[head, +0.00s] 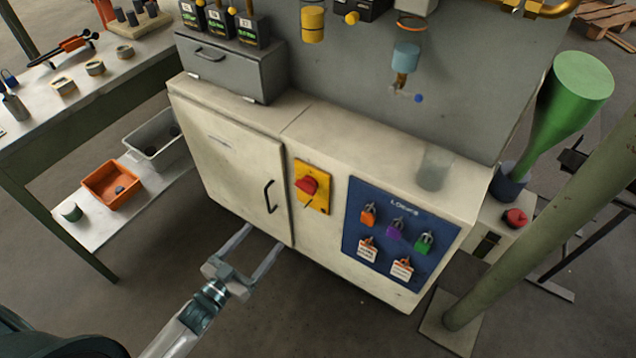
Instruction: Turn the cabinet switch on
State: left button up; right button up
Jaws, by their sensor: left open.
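The cabinet switch is a red rotary knob (307,186) on a yellow plate (318,201), set on the front of the cream cabinet (229,158). It sits just right of the cabinet door and its black handle. My left gripper (263,240) is open and empty, its two long fingers pointing up and right toward the lower cabinet front. It is below and to the left of the switch, apart from it in the picture. My right gripper is not in view.
A blue lockout board (385,262) with coloured padlocks and tags is right of the switch. A green post (535,230) stands at right. A workbench (90,100) with an orange bin (112,186) on its lower shelf is at left. Floor before the cabinet is clear.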

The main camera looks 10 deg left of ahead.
pick_arm(q)
jog(key=shift+w+d+r+h, duration=0.2)
jog(key=shift+w+r+h, duration=0.1)
jog(key=shift+r, duration=0.25)
